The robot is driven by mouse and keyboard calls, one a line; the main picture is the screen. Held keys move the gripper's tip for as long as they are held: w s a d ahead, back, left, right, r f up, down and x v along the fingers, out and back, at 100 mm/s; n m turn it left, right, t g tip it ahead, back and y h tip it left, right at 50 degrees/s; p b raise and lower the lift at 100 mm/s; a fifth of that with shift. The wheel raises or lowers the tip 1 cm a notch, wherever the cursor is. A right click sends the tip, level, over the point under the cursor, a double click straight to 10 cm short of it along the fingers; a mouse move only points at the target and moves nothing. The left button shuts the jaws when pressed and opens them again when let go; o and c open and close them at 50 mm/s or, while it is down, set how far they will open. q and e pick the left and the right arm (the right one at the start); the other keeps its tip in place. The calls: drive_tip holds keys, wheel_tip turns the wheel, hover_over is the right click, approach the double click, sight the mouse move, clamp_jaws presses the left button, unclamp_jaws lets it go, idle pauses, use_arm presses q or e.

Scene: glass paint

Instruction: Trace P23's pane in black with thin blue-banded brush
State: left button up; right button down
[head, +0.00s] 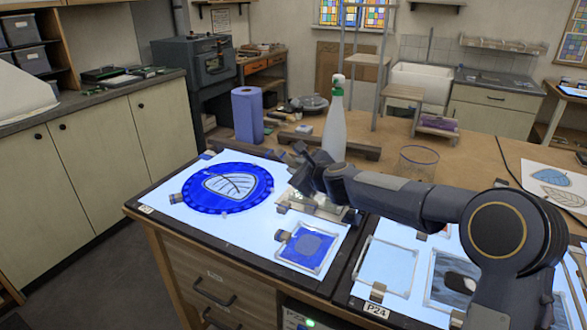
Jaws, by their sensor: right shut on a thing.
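A round blue pane (220,205) with a scalloped edge lies on the lit left panel. It bears a pale leaf (229,185) with dark outline and vein lines. The small tag (146,209) at that panel's corner is too small to read, so I cannot confirm P23. My right gripper (303,163) is right of the round pane, above the panel's right part. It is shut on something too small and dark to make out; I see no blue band. My left gripper is out of view.
A square blue pane (306,247) lies on the left panel's front right. A white spray bottle (334,125) and a blue roll (247,114) stand behind. A glass (418,163) stands near my right arm. Framed panes lie by the P24 tag (377,310).

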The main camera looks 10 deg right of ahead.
drive_tip(key=shift+s+d+f+b, duration=0.1)
drive_tip(key=shift+s+d+b, duration=0.35)
drive_tip(key=shift+d, duration=0.4)
drive_tip(key=shift+s+d+b, duration=0.35)
drive_tip(key=shift+s+d, duration=0.05)
drive_tip(key=shift+d, duration=0.4)
drive_tip(key=shift+s+d, duration=0.45)
drive_tip(key=shift+d, duration=0.25)
wheel_tip(320, 180, up, 5)
drive_tip(key=p, duration=0.4)
